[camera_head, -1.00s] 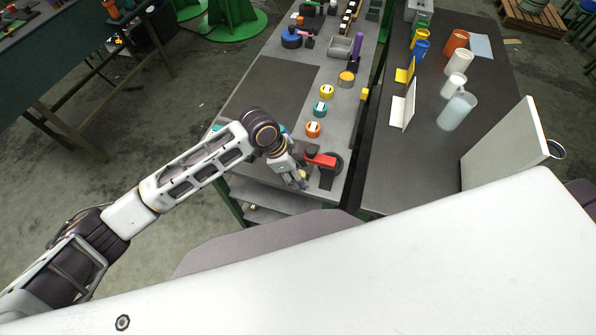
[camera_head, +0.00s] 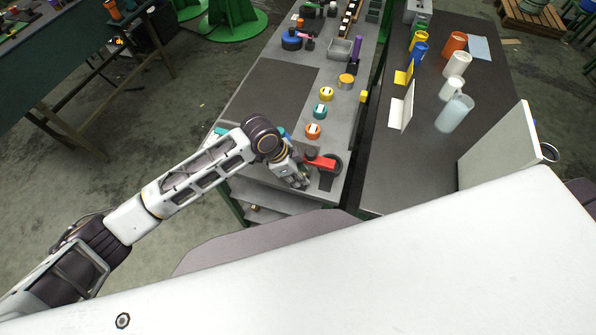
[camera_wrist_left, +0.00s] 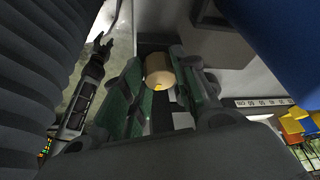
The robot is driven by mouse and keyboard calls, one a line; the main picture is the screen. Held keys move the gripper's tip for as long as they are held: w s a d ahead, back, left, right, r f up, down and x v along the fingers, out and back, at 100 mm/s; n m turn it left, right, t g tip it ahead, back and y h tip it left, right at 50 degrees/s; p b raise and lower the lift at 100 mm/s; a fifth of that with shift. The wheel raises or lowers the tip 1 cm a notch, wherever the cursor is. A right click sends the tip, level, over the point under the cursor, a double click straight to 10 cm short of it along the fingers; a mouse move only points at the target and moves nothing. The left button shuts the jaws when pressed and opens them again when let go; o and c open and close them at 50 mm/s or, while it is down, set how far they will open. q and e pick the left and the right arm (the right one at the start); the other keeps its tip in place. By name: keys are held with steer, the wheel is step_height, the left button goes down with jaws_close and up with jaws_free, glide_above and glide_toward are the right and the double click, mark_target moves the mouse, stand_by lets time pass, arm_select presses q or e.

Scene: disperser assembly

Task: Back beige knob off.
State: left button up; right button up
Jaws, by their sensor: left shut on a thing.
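The beige knob (camera_wrist_left: 159,70) is a short cylinder between the two fingers of my left gripper (camera_wrist_left: 160,88) in the left wrist view. My left gripper is shut on it. In the head view my left gripper (camera_head: 299,181) is at the near end of the grey bench (camera_head: 268,180), just left of a black device with a red lever (camera_head: 321,162). There the knob is hidden by the fingers. I cannot tell from these frames whether the knob still sits on its thread. A distant arm with a dark gripper (camera_wrist_left: 102,44) shows in the left wrist view; its fingers are unclear.
Orange (camera_head: 313,131), teal (camera_head: 319,110) and yellow (camera_head: 327,94) round parts stand in a row behind the lever. A dark mat (camera_head: 270,92) is bare. Cups and a white jug (camera_head: 455,113) stand on the dark table at right.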

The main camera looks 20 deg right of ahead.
stand_by(0.3)
arm_select(q)
steer(key=o, duration=1)
steer(key=shift+r, duration=0.1)
steer(key=v, duration=1.1)
steer(key=shift+a+r, duration=0.2)
steer(key=shift+r, duration=0.15)
steer(key=shift+s+d+n, duration=0.1)
steer(key=shift+n, duration=0.2)
